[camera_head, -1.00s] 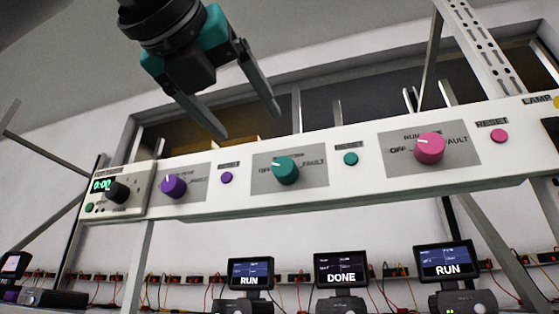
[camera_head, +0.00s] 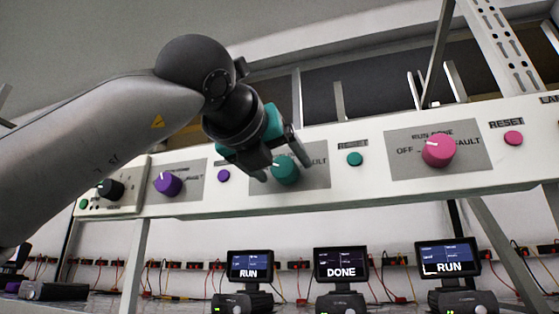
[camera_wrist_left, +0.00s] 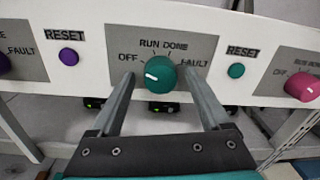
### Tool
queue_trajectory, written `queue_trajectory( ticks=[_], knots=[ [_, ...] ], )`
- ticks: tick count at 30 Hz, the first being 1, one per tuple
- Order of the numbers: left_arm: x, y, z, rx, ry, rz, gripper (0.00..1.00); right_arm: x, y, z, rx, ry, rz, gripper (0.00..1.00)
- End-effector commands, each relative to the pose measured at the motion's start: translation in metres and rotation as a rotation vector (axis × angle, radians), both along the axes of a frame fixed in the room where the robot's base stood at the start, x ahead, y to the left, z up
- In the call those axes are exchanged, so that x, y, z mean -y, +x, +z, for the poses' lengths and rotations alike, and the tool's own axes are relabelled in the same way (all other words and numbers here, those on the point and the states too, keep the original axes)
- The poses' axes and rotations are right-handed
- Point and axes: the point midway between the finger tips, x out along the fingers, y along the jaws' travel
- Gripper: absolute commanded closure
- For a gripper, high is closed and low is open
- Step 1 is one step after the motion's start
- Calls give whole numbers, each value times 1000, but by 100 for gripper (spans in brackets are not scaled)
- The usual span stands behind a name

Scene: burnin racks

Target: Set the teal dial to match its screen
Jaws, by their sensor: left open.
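The teal dial (camera_head: 287,171) sits on a grey plate on the white panel. In the left wrist view the dial (camera_wrist_left: 162,75) has a white mark pointing left, toward OFF; RUN, DONE and FAULT follow around it. My left gripper (camera_head: 284,173) is open, with its fingers on either side of the dial; I cannot tell whether they touch it. It also shows in the wrist view (camera_wrist_left: 160,73). Below the panel, the middle screen (camera_head: 341,264) reads DONE, and the screens left (camera_head: 250,265) and right (camera_head: 447,259) of it read RUN. My right gripper is not in view.
A purple dial (camera_head: 168,184) and a pink dial (camera_head: 438,151) flank the teal one. A teal button (camera_head: 355,159) and a purple button (camera_head: 223,176) sit close on either side. A black knob (camera_head: 110,189) is at the panel's left end.

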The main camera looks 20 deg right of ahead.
Motion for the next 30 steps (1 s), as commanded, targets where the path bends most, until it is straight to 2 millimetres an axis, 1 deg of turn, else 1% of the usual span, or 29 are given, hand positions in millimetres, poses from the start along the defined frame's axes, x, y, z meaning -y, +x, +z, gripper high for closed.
queue_trajectory(
  ticks=[3, 24, 30],
  knots=[
    [0, 0, 0, 0, 0, 0, 21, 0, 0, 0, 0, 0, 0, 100],
    [-1, 0, 0, -1, -1, 0, 99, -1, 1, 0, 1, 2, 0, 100],
    [-1, 0, 1, 3, 4, 0, 100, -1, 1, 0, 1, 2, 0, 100]
  ],
)
